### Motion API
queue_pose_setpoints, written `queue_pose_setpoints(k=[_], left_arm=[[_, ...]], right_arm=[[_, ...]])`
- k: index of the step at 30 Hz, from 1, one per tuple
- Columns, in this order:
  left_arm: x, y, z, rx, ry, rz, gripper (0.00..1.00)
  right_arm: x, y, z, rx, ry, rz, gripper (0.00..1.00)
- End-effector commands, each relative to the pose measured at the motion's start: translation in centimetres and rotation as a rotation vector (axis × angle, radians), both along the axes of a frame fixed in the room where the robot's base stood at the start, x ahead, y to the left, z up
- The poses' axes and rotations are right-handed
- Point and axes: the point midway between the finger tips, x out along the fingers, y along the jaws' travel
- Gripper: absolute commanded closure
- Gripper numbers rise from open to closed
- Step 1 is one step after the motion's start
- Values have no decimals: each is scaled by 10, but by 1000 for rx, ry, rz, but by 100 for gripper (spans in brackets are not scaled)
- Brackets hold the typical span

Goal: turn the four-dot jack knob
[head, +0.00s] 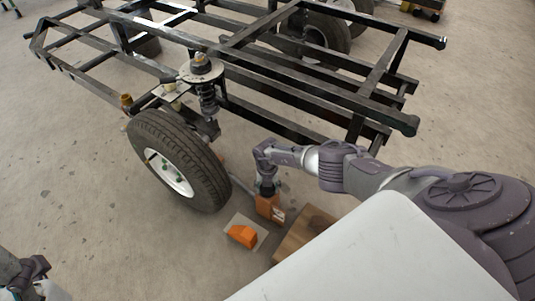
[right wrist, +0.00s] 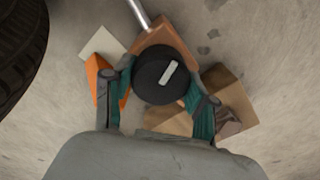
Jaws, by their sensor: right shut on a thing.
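The jack is an orange block (head: 270,208) on the floor beside the wheel. In the right wrist view its orange body (right wrist: 160,38) has a metal rod running out at the top. A round black knob (right wrist: 155,88) with a pale bar mark sits on top of it. I cannot make out any dots on it. My right gripper (head: 266,186) points down over the jack. In the right wrist view its green-padded fingers (right wrist: 163,84) are on both sides of the knob, shut on it. Part of my left gripper (head: 34,268) shows at the lower left, its jaws unclear.
A tyred wheel (head: 180,162) stands left of the jack, under a black frame (head: 300,85) with a spring (head: 208,98). An orange wedge (head: 242,235) on a pale plate and a brown box (head: 297,236) lie close by.

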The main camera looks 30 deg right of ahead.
Motion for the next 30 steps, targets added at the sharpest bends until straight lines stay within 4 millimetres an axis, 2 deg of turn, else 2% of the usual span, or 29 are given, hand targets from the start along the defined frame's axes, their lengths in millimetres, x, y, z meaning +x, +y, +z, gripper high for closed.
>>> queue_pose_setpoints(k=[6,15,30], left_arm=[[0,0,10,0,0,0,30],[0,0,16,0,0,0,30],[0,0,18,0,1,-1,30]], right_arm=[[0,0,2,-1,1,-193,78],[1,0,1,0,0,-381,78],[1,0,0,0,-1,-473,78]])
